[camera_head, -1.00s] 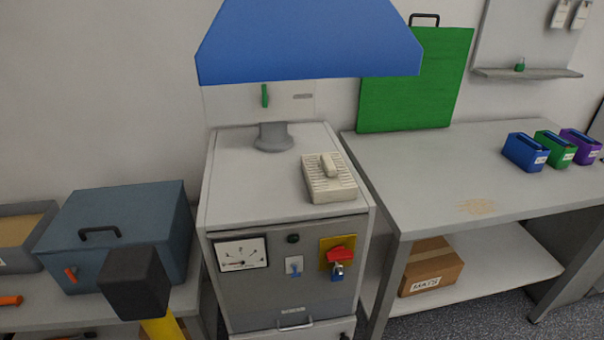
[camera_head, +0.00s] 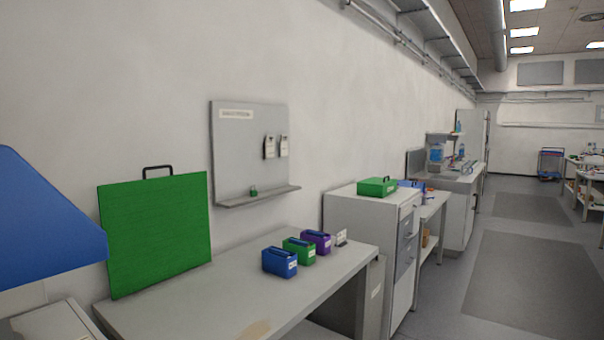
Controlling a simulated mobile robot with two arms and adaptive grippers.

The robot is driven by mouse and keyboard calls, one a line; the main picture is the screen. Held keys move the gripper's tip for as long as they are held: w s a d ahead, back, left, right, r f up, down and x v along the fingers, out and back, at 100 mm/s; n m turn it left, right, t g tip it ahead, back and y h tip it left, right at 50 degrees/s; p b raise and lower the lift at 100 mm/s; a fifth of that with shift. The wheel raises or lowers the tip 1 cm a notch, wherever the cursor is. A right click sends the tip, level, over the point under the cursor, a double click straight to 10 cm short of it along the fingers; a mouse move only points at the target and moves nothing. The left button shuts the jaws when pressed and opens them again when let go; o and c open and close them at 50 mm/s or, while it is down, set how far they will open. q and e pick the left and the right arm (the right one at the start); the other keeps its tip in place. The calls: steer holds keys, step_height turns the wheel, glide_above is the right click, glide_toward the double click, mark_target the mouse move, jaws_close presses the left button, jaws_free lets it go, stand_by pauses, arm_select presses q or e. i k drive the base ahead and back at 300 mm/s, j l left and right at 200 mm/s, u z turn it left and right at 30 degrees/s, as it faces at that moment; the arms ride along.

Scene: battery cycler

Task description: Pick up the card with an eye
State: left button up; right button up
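Two white cards hang side by side on the grey wall board (camera_head: 235,150) above the bench: a left card (camera_head: 269,147) and a right card (camera_head: 283,146). Both are small in the picture, and I cannot tell what is printed on either. A small green object (camera_head: 253,191) sits on the shelf under the board. Neither of my grippers is in view.
The bench (camera_head: 215,300) below carries blue (camera_head: 279,262), green (camera_head: 299,251) and purple (camera_head: 316,242) bins. A green panel (camera_head: 155,235) leans on the wall. A cabinet (camera_head: 365,225) with a green case (camera_head: 377,187) stands right. Open floor (camera_head: 450,250) lies at right.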

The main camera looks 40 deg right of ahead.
mark_target(269, 145)
steer(key=z, duration=1.95)
steer(key=i+z, duration=0.4)
steer(key=i, duration=0.9)
steer(key=i+l, duration=0.1)
steer(key=i, duration=1.85)
